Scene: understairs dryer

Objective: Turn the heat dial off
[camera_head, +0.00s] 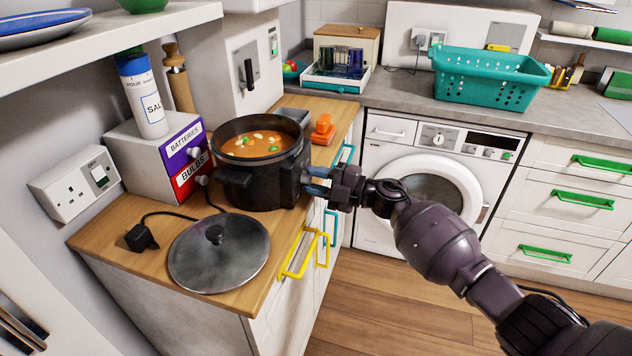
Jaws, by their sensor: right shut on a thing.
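A black slow cooker (262,185) full of orange soup stands on the wooden worktop. My right gripper (308,180) comes in from the right and is at the cooker's right side, its blue-grey fingertips against the body. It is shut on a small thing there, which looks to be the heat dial. The dial is mostly hidden by the fingers, and its setting cannot be read. The cooker's glass lid (218,255) lies on the worktop in front of it. My left gripper is not in view.
A batteries and bulbs box (190,155) stands behind the cooker, left. A black plug (140,237) lies loose near a wall socket (75,195). An orange object (323,128) sits behind the cooker. Yellow handles (299,255) stick out below the worktop edge.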

